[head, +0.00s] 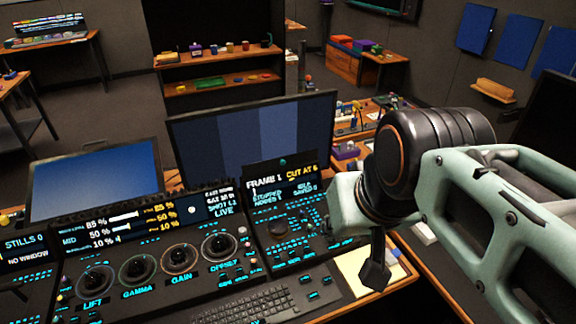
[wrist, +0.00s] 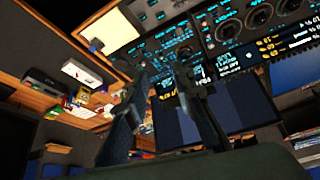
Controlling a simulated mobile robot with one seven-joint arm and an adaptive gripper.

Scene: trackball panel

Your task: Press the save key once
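The right-hand control panel (head: 300,225) is dark, with many small cyan-labelled keys. Its screen (head: 282,182) reads FRAME 1 and CUT AT 6, with smaller lines that seem to include SAVED 0. I cannot pick out the save key, as the key labels are too small to read. My gripper (head: 375,272) points down beside the panel's right edge, above a pale pad, and touches no key that I can see. In the wrist view my gripper's (wrist: 162,72) two dark fingers stand apart with nothing between them. The panel (wrist: 150,42) shows beyond them.
A grading panel (head: 165,265) with several dials lies to the left, with a keyboard (head: 245,303) in front. A large monitor (head: 255,125) stands behind the panels. The pale pad (head: 360,268) lies right of the panel. Shelves and side tables stand farther back.

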